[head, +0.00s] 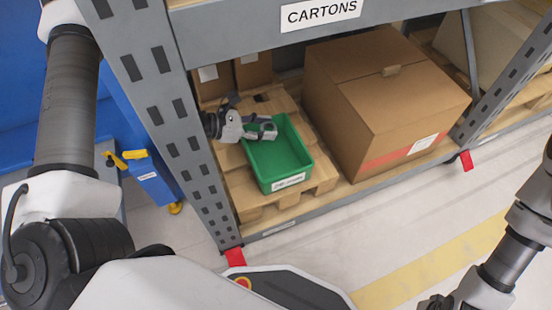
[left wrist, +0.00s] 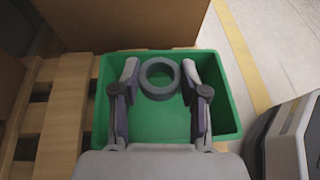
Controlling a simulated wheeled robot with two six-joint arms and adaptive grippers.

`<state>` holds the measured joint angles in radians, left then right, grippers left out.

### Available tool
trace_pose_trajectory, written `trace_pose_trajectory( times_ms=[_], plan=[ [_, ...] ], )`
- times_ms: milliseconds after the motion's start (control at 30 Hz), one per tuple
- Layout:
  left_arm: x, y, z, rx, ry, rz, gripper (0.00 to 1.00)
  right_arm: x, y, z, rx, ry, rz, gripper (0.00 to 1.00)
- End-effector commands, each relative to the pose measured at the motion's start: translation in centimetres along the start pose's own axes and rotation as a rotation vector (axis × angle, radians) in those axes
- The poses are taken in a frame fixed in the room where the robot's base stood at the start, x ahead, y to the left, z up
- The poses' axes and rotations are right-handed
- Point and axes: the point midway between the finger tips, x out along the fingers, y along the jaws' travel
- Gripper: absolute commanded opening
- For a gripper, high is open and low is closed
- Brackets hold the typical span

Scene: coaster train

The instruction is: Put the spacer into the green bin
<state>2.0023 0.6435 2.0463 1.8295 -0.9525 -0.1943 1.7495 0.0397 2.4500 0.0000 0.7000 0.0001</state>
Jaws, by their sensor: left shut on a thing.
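The green bin (head: 293,170) stands on a wooden pallet on the lower rack shelf, with a white label on its front. It fills the middle of the left wrist view (left wrist: 222,120). My left gripper (head: 268,130) reaches in from the left over the bin. It is shut on the spacer, a grey ring (left wrist: 160,96), whose open hole faces the wrist camera. The spacer sits between the two fingertips above the bin floor; its exact height is hard to tell. In the head view the spacer is small and partly covered by the fingers. My right gripper does not show clearly.
A large cardboard carton (head: 345,95) stands just right of the bin. Smaller cartons (head: 253,72) are behind it. A rack upright (head: 165,110) stands left of the bin, and the shelf beam with the CARTONS sign (head: 320,12) runs above. The pallet (head: 222,175) has bare slats.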

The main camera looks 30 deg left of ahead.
Motion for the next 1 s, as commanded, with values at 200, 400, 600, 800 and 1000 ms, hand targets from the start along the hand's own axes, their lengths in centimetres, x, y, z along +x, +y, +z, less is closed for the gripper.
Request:
trace_pose_trajectory(
  times_ms=[200, 400, 600, 800, 1000],
  plan=[
    [0.1, 0.0, -0.1, 0.000, -0.001, 0.000, 0.04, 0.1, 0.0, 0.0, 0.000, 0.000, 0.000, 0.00],
    [0.1, 0.0, -0.1, 0.000, -0.001, 0.000, 0.73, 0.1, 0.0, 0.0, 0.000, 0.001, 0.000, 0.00],
    [0.1, 0.0, -0.2, 0.000, -0.001, 0.000, 0.73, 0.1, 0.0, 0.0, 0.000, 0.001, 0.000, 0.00],
    [-1.2, 0.2, -0.1, -0.003, -0.003, 0.005, 0.73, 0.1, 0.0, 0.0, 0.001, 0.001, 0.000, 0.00],
    [-4.5, 0.2, 0.0, -0.006, -0.008, 0.007, 0.73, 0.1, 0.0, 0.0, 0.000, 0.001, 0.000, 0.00]
  ],
)
